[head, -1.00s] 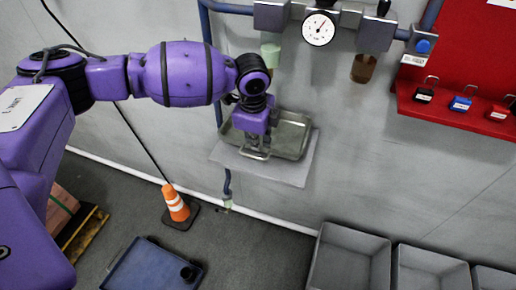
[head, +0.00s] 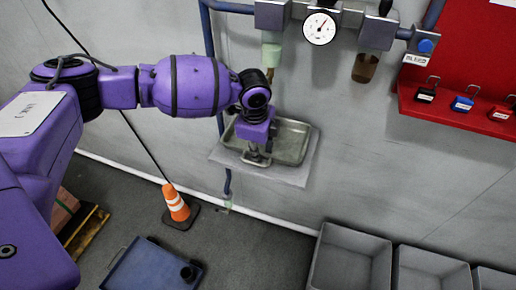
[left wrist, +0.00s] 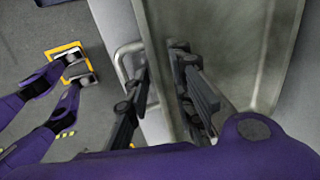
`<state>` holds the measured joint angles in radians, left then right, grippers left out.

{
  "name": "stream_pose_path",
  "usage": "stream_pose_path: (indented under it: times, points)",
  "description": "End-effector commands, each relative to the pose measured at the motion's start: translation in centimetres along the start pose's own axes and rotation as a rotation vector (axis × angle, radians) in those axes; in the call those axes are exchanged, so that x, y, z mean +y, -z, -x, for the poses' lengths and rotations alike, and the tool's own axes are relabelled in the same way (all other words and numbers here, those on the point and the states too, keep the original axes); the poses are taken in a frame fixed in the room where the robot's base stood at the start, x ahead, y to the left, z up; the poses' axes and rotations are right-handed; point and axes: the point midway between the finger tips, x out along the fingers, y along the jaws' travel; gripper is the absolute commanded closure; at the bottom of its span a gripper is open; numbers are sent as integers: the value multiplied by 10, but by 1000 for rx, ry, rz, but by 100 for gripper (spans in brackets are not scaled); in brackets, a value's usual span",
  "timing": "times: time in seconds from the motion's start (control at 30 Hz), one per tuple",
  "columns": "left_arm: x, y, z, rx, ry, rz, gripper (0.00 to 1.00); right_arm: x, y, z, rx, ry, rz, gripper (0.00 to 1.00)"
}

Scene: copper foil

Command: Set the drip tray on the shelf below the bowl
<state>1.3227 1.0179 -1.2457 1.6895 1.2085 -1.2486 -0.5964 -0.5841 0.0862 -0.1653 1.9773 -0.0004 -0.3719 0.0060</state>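The drip tray (head: 293,142) is a shallow grey metal pan with a handle on its near side. In the head view it rests on, or very close above, the pale shelf (head: 290,176) on the wall. The pale green bowl (head: 271,48) hangs above it from the pipework. My left gripper (head: 257,158) is at the tray's near rim by the handle. In the left wrist view, the fingers of my left gripper (left wrist: 160,105) are apart, on either side of the tray's rim, with the handle (left wrist: 125,62) beside one finger. My right gripper is not in view.
A gauge (head: 319,28) and an amber bowl (head: 364,69) are on the pipework to the right. A red board (head: 465,55) holds padlocks. An orange cone (head: 176,205), a blue tray (head: 150,268) and grey bins (head: 348,258) stand below. The wall right of the shelf is clear.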

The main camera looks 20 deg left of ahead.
Motion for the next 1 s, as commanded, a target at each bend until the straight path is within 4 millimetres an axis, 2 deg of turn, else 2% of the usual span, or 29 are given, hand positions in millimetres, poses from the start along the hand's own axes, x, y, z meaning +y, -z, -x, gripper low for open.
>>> stream_pose_path:
  times: [0.23, 0.37, 0.8, 1.0]
  points:
    - [0, 0, 0, 0, 0, 0, 77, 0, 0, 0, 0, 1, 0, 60]
    - [-1, 0, 8, 0, 1, 1, 77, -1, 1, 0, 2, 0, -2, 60]
    - [-2, 0, 97, 0, 4, -1, 77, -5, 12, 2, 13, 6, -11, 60]
    - [-1, 0, 119, 0, 1, 0, 77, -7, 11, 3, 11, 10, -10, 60]
